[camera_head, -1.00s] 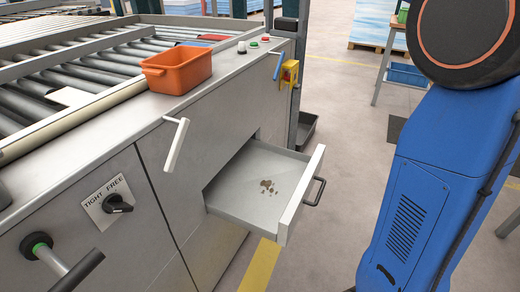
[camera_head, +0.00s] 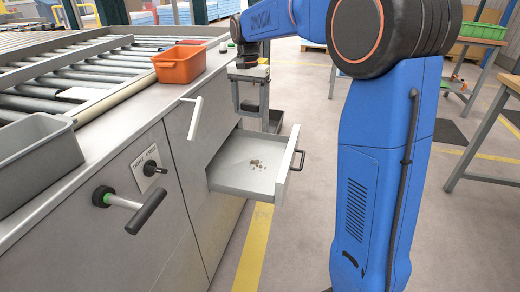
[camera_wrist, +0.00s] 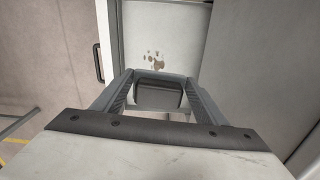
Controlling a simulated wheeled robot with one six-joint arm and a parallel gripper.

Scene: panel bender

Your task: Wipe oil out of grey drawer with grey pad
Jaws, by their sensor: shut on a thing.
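The grey drawer (camera_head: 230,181) is pulled out of the machine's front. A brown oil patch with small spots (camera_head: 256,164) lies on its floor; it also shows in the wrist view (camera_wrist: 154,61). My gripper (camera_head: 250,106) hangs above the drawer's far side, pointing down. In the wrist view my gripper (camera_wrist: 160,98) is shut on the grey pad (camera_wrist: 158,96), a dark block between the two fingers. The pad appears above the drawer floor, apart from the oil; the exact height I cannot tell.
The drawer's dark handle (camera_head: 297,160) faces right. A white lever (camera_head: 195,118) sticks out left of the drawer. An orange bin (camera_head: 180,64) and a grey bin (camera_head: 35,150) stand on the machine top. A T-handle (camera_head: 130,205) and a black knob (camera_head: 153,168) are on the front panel.

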